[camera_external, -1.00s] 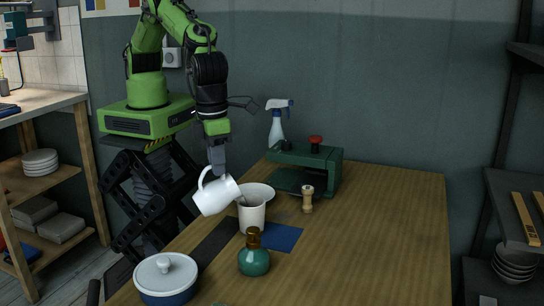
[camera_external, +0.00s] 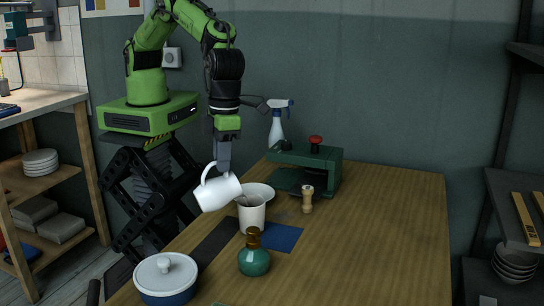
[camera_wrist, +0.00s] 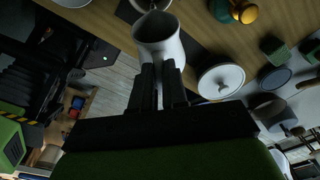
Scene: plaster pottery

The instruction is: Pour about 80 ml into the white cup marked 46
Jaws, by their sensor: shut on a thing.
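A white jug (camera_external: 216,192) with a handle is tilted, mouth to the right and slightly down, beside and above a white cup. My gripper (camera_external: 220,170) is shut on the jug near its handle. The wrist view also shows the jug (camera_wrist: 160,32) between my fingertips (camera_wrist: 160,72). The white cup (camera_external: 253,219) stands upright on the table. A thin dark streak shows at its mouth; I cannot tell whether it is liquid or a utensil. No number is readable on the cup. The liquid level inside the jug and cup is hidden.
A white bowl or plate (camera_external: 262,190) is behind the cup. A blue mat (camera_external: 283,238) lies beside it, with a teal bottle (camera_external: 254,262) in front. A lidded pot (camera_external: 166,280), a wooden mill (camera_external: 307,199) and a green press (camera_external: 322,165) stand nearby. The table's right side is clear.

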